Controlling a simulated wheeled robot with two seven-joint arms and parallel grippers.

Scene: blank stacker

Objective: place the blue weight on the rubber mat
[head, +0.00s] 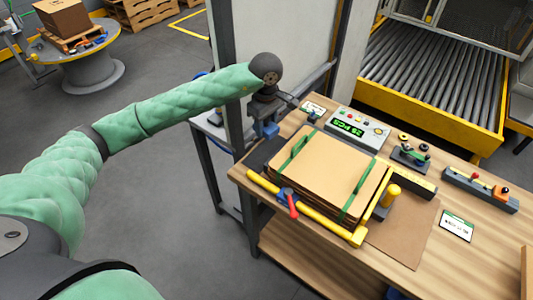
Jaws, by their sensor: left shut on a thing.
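My left gripper (266,112) is at the far left corner of the wooden workbench, below its dark round wrist. It is shut on a small blue-grey thing, which appears to be the blue weight (270,130); the fingers and wrist hide part of it. I cannot tell whether it touches the bench. A dark flat surface (259,156) shows just in front of it, beside the cardboard stack. A flat brown sheet (405,240) lies right of the stack. I cannot tell for sure which of these is the rubber mat. My right gripper is not in view.
The strapped cardboard stack (322,172) fills a yellow-railed frame with a red-handled lever (291,204). Behind it stands a counter box (356,130) with a green display. Small fixtures (410,157) and a card (457,226) lie to the right. A dark post (238,125) stands close to my gripper.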

